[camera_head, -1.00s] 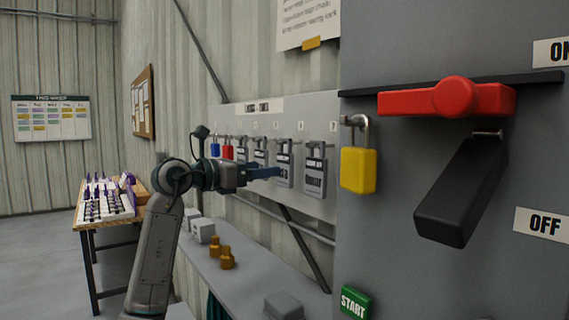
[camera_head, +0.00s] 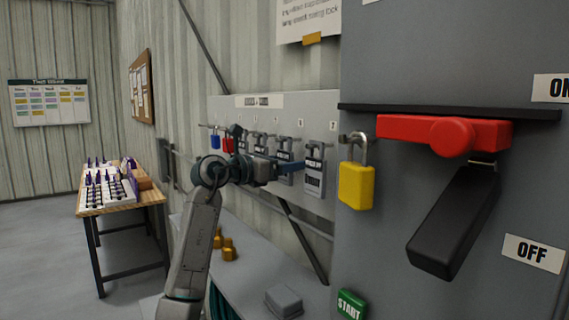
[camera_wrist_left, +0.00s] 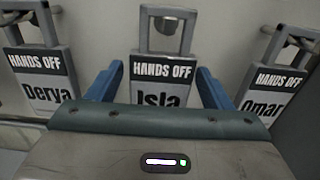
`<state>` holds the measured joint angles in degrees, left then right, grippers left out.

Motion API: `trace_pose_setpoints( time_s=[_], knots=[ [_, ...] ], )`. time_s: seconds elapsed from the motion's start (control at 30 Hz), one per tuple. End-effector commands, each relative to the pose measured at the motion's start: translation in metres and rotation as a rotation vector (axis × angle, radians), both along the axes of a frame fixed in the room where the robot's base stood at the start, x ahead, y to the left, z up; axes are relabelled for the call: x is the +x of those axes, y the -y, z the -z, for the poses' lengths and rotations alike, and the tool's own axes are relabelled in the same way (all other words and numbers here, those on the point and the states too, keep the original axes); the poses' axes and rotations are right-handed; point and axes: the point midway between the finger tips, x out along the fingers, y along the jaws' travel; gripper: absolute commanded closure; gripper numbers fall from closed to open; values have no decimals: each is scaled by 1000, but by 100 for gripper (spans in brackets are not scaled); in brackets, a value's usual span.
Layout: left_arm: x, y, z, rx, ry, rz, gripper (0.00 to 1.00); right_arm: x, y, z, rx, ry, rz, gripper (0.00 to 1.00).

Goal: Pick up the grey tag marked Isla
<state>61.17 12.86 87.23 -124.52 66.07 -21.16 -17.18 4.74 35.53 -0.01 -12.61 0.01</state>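The grey tag marked Isla (camera_wrist_left: 162,94) hangs upright by its shackle in the middle of the left wrist view, with HANDS OFF printed above the name. In the head view it (camera_head: 286,151) is partly covered by my gripper. My left gripper (camera_wrist_left: 159,86) is open, one blue finger on each side of the Isla tag. I cannot tell whether the fingers touch it. In the head view the left gripper (camera_head: 289,166) is at the tag board. My right gripper is not in view.
The Derya tag (camera_wrist_left: 43,80) hangs to the left and the Omar tag (camera_wrist_left: 273,92) to the right, both close. A yellow padlock (camera_head: 356,185) hangs on the grey cabinet (camera_head: 385,60). A shelf with brass pieces (camera_head: 228,251) and a grey box (camera_head: 284,300) lies below.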

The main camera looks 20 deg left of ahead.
Motion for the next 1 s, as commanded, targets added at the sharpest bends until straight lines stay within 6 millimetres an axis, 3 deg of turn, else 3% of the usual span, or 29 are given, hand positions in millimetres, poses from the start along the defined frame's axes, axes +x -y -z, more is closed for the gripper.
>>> trace_pose_setpoints(
  time_s=[0.03, 0.2, 0.57, 0.77, 1.0],
  knots=[
    [0, 0, 0, 0, 0, 0, 38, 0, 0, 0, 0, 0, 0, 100],
    [0, 0, 0, 0, 0, 0, 70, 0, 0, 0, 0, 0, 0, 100],
    [0, 0, -2, 0, 2, 0, 70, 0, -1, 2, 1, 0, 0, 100],
    [-1, 0, -13, 1, 4, 1, 70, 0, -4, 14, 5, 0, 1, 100],
    [-39, -32, -10, 3, 4, -5, 70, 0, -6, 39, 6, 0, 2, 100]
  ],
)
